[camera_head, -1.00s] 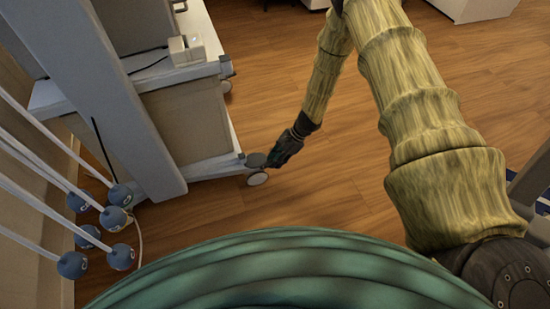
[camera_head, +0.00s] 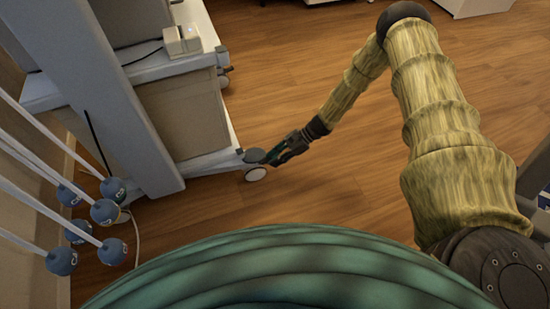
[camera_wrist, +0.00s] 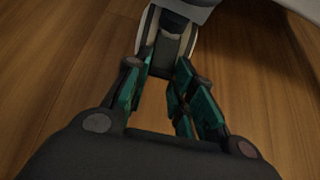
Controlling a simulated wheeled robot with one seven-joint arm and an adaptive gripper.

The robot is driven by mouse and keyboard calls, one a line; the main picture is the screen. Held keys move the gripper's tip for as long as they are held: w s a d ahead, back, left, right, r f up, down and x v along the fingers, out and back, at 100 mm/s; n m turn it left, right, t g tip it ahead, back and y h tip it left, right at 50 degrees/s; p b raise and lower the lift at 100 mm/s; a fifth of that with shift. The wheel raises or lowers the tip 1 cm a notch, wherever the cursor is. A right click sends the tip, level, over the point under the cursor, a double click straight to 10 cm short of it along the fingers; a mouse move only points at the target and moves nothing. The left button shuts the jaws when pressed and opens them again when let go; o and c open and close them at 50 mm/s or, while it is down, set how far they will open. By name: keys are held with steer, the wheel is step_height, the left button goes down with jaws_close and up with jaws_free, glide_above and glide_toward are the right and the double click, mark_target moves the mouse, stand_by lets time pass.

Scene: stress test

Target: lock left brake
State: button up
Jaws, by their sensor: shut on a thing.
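The cart's front caster (camera_head: 256,173) stands on the floor at the cart's lower corner, with a grey part (camera_head: 254,156) above its pale wheel. My gripper (camera_head: 271,157) reaches it from the right, low over the floor, with its green fingers against the caster. In the wrist view the caster (camera_wrist: 184,45) is at the top, with pale wheel sides and a dark part between them. My gripper's fingertips (camera_wrist: 163,66) lie on either side of the caster's near end and are shut on it. The brake lever itself cannot be made out clearly.
The cart (camera_head: 185,115) with a grey post stands at the left and carries a small white box (camera_head: 182,41). Several blue-grey balls on white rods (camera_head: 104,211) hang at the lower left. The wooden floor (camera_head: 300,210) is clear around the caster.

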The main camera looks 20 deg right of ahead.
stand_by(0.4)
steer(key=o, duration=1)
steer(key=v, duration=1.2)
